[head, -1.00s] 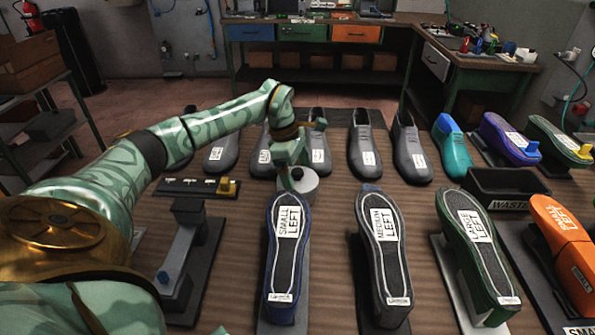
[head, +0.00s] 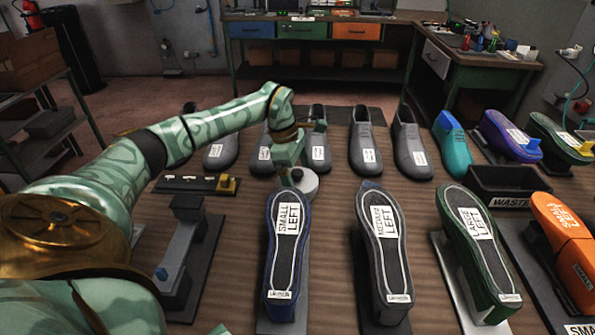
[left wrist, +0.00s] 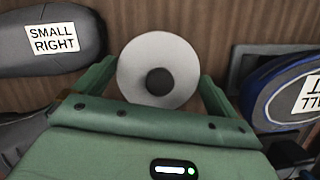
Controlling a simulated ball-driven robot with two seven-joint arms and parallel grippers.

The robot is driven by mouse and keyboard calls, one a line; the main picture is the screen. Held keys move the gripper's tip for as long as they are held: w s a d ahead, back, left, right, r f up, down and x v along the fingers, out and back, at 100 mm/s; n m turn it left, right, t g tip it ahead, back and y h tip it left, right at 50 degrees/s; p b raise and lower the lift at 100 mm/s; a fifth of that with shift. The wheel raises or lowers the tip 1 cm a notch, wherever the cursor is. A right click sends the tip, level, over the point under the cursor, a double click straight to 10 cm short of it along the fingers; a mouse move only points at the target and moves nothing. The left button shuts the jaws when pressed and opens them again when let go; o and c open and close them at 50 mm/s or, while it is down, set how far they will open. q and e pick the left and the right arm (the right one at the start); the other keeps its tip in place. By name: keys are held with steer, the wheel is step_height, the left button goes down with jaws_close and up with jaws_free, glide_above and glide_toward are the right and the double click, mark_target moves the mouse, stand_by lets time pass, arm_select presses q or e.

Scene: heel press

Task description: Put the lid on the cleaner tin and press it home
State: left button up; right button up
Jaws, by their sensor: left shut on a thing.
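A pale grey round lid (left wrist: 158,72) with a dark knob at its middle shows in the left wrist view. My left gripper (left wrist: 155,85) has one green finger on each side of it and is shut on it by the rim. In the head view the left gripper (head: 294,168) points down, with the pale disc (head: 306,184) at its fingers, just beyond the blue-edged small left sole. I cannot make out the cleaner tin apart from this disc; anything under it is hidden. My right gripper is not in view.
Upturned soles on stands, such as the small left one (head: 286,250) and the medium left one (head: 384,250), fill the near bench. Grey shoes (head: 365,150) line the back. A grey press-like fixture (head: 182,255) stands left. A black waste bin (head: 507,185) is at right.

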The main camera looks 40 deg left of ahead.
mark_target(297, 171)
arm_select(q)
steer(key=shift+f, duration=0.1)
stand_by(0.7)
steer(key=o, duration=0.4)
steer(key=shift+r+p, duration=3.1)
steer(key=shift+r, duration=0.45)
